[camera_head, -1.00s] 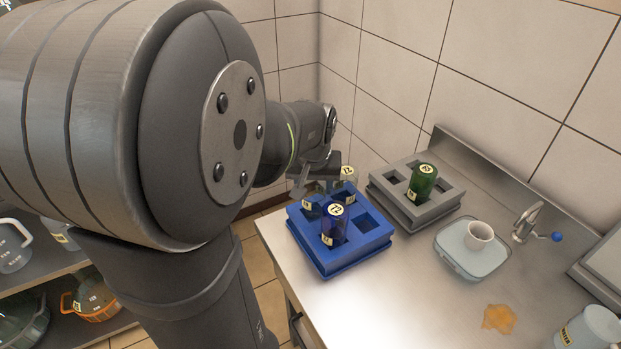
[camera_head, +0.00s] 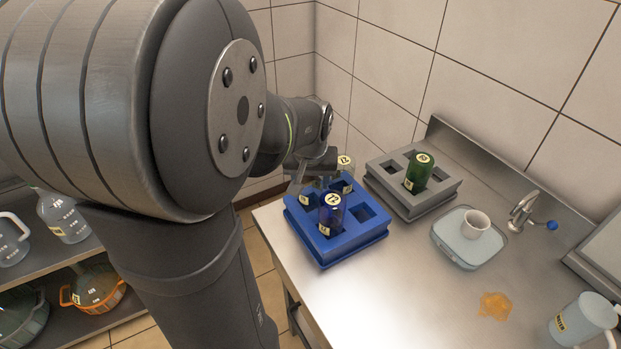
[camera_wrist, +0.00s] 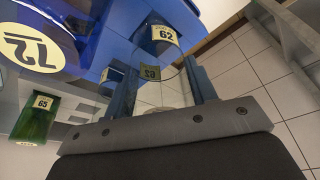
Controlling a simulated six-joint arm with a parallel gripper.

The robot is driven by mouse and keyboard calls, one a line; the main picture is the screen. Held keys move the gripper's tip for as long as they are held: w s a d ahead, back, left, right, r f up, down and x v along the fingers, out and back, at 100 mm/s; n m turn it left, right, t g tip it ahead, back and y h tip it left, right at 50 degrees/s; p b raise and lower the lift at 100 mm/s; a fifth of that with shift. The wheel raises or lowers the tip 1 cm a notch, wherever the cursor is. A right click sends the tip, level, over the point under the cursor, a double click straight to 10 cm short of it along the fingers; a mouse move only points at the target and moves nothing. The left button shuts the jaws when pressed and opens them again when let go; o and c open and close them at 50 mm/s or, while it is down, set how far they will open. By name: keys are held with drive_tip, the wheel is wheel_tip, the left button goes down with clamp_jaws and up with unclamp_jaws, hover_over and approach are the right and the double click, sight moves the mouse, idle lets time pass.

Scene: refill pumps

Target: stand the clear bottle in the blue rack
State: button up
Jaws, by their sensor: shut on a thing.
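The blue rack (camera_head: 333,248) sits at the counter's left end. A dark blue bottle (camera_head: 330,216) labelled 72 stands in its front part; its label also shows in the wrist view (camera_wrist: 30,48). My gripper (camera_head: 316,172) is over the rack's left part, shut on the clear bottle, of which a pale label (camera_head: 304,198) shows below the fingers. In the wrist view a label (camera_wrist: 150,72) shows between the fingers. The fingers hide its top, and I cannot tell whether its base rests in the slot.
A grey rack (camera_head: 405,200) with a green bottle (camera_head: 419,173) stands behind, to the right. A tub with a white cup (camera_head: 475,224), a tap (camera_head: 522,207), an orange spill (camera_head: 495,306) and a pale jug (camera_head: 583,318) are farther right. The middle front counter is clear.

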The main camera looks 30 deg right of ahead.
drive_tip(key=shift+f, duration=0.65)
idle(0.3)
drive_tip(key=o, duration=1.1)
drive_tip(key=shift+o, duration=0.2)
drive_tip(key=shift+r, duration=4.55)
wheel_tip(320, 180, down, 9)
drive_tip(key=shift+r, duration=0.15)
